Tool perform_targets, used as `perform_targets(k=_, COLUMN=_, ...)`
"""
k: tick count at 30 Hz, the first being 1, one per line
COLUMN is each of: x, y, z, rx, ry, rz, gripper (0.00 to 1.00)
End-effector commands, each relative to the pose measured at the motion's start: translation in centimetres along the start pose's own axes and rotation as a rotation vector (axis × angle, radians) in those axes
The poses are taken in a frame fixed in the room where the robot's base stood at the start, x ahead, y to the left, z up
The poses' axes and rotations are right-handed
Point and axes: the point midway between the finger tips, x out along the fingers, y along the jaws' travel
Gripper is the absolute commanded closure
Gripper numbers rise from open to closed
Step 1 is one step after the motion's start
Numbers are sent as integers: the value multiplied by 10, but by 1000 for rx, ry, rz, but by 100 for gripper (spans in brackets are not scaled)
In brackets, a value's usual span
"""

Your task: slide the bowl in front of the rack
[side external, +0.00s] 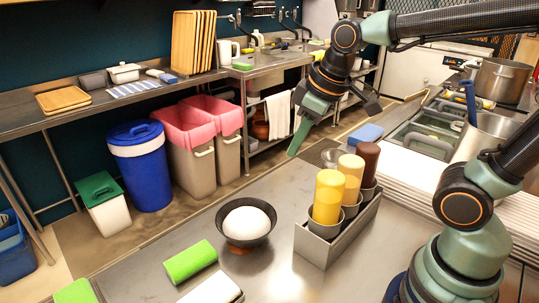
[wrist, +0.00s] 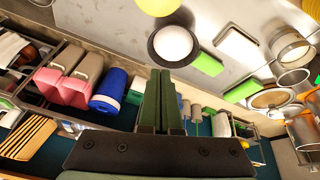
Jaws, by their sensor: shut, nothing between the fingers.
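The dark bowl (side external: 250,243) holds a rounded white mound (side external: 247,221) and stands upright on the steel counter. It also shows in the wrist view (wrist: 170,64), beyond my fingertips. The grey rack (side external: 322,250) stands to the right of the bowl in the side view, with a clear gap between them. It holds two yellow bottles (side external: 328,197) and a brown bottle (side external: 367,163). My gripper (side external: 294,151) is shut and empty, raised above and behind the bowl and rack in the side view. Its closed fingers also show in the wrist view (wrist: 166,73).
A green block (side external: 190,261) and a white-topped block (side external: 212,291) lie left and in front of the bowl. A small glass-like dish (side external: 331,157) and a blue block (side external: 366,134) are behind the rack. Counter between bowl and rack is bare.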

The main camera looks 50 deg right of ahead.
Motion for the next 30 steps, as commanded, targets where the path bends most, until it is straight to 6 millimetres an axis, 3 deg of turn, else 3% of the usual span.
perform_targets(k=6, x=31, y=-33, z=-44, rx=-394, ry=-99, rz=-83, gripper=100)
perform_targets(k=15, x=92, y=-95, z=-84, rx=-929, ry=-200, rz=-218, gripper=100)
perform_targets(k=22, x=135, y=-136, z=-92, rx=-1228, ry=-243, rz=-306, gripper=100)
perform_targets(k=30, x=153, y=-149, z=-91, rx=-1316, ry=-253, rz=-334, gripper=100)
